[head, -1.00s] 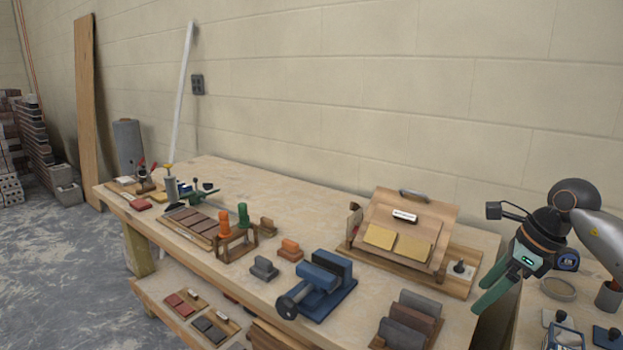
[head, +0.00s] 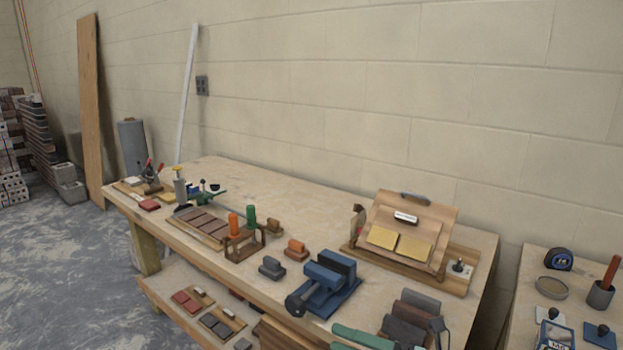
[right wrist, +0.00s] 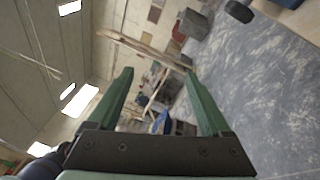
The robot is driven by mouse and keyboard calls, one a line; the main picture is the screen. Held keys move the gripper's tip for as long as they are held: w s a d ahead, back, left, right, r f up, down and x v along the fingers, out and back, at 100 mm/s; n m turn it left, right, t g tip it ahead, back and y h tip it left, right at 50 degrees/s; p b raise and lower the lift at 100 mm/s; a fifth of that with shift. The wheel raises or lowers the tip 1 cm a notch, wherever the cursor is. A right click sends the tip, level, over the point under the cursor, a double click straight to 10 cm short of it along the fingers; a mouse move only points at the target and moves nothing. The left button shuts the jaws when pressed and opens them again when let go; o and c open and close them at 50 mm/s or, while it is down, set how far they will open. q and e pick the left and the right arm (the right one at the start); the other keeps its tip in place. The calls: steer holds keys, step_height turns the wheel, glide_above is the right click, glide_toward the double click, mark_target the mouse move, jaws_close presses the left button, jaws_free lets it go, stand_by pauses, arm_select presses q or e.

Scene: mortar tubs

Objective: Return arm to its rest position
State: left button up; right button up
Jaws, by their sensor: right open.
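My right gripper (head: 360,341) shows at the bottom edge of the head view, its green fingers low in front of the workbench (head: 300,190). Most of its arm is cut off by the frame. In the right wrist view its two green fingers (right wrist: 160,100) are spread apart with nothing between them. That view looks out over the room and the grey floor. My left gripper is not in view.
A blue vise (head: 325,283), a sloped wooden stand (head: 410,215) with yellow pads, and grey and brown blocks (head: 415,312) sit on the bench. A second table (head: 525,290) with small tools stands at right. Open floor (head: 90,260) lies at left.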

steer(key=s+d+f+m+t+h+p, duration=0.1)
steer(key=s+d+f+m+t+h, duration=0.4)
steer(key=m, duration=0.7)
steer(key=d+f+m+t+h+p, duration=0.15)
steer(key=f+m+t+h, duration=0.4)
steer(key=m, duration=0.65)
steer(key=s+d+f+m+g+h, duration=0.2)
steer(key=s+f+m+g, duration=0.2)
steer(key=s+f, duration=0.3)
steer(key=s+d+f+m+g+h+p, duration=0.1)
steer(key=s+d+f+m+g+h, duration=0.1)
steer(key=s+f, duration=0.5)
steer(key=s+m+g+h, duration=0.1)
steer(key=s+m+g, duration=0.1)
steer(key=m, duration=0.1)
steer(key=shift+f+g, duration=0.35)
steer(key=shift+f, duration=0.05)
